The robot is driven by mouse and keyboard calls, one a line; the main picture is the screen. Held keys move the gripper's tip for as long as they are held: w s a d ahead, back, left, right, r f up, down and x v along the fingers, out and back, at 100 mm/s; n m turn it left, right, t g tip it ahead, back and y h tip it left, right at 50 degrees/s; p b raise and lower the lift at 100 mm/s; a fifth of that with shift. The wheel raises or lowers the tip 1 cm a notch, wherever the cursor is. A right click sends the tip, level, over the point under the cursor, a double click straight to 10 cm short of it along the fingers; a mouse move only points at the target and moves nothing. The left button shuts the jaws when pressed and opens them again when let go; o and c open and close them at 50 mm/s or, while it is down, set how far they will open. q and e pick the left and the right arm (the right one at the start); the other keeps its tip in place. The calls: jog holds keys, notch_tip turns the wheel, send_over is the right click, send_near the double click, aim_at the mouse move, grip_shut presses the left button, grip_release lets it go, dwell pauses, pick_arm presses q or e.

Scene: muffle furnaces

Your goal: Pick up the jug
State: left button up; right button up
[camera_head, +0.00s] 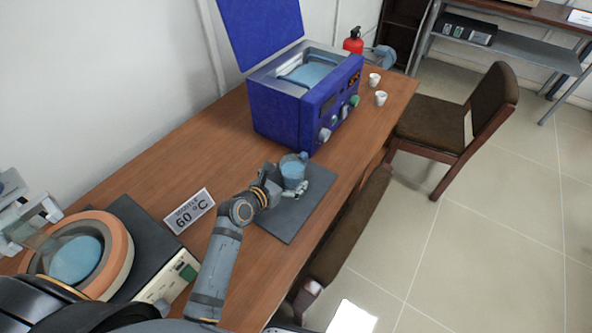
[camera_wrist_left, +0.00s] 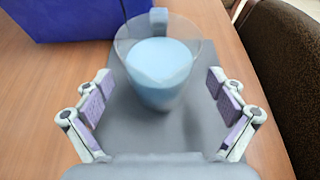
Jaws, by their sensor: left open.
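The jug (camera_head: 293,171) is clear with light blue contents and stands upright on a dark grey mat (camera_head: 290,226) on the wooden table. In the left wrist view the jug (camera_wrist_left: 160,68) is ahead, between and just beyond the fingers, with its handle on the far side. My left gripper (camera_head: 296,187) is at the near side of the jug in the head view. In the left wrist view my left gripper (camera_wrist_left: 160,100) is open, with a finger on each side and visible gaps to the jug. My right gripper is not in view.
A blue furnace (camera_head: 285,120) with its lid raised stands behind the mat. A round orange-rimmed device (camera_head: 115,255) and a "60 °C" sign (camera_head: 189,210) are at left. Two white cups (camera_head: 380,98) stand by the furnace. Chairs (camera_head: 440,130) line the table's right edge.

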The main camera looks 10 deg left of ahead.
aim_at(299, 169)
pick_arm(q)
jog(key=shift+w+d+f, duration=0.15)
jog(key=shift+w+d, duration=0.1)
jog(key=shift+w, duration=0.2)
jog(key=x, duration=0.3)
jog(key=shift+f+b, duration=0.1)
jog(key=shift+b, duration=0.2)
jog(key=shift+w+d+f, duration=0.1)
jog(key=shift+w+f, duration=0.1)
jog(key=shift+w, duration=0.2)
jog(key=shift+s+r, duration=0.15)
jog(key=shift+c, duration=0.5)
jog(key=c, duration=1.9)
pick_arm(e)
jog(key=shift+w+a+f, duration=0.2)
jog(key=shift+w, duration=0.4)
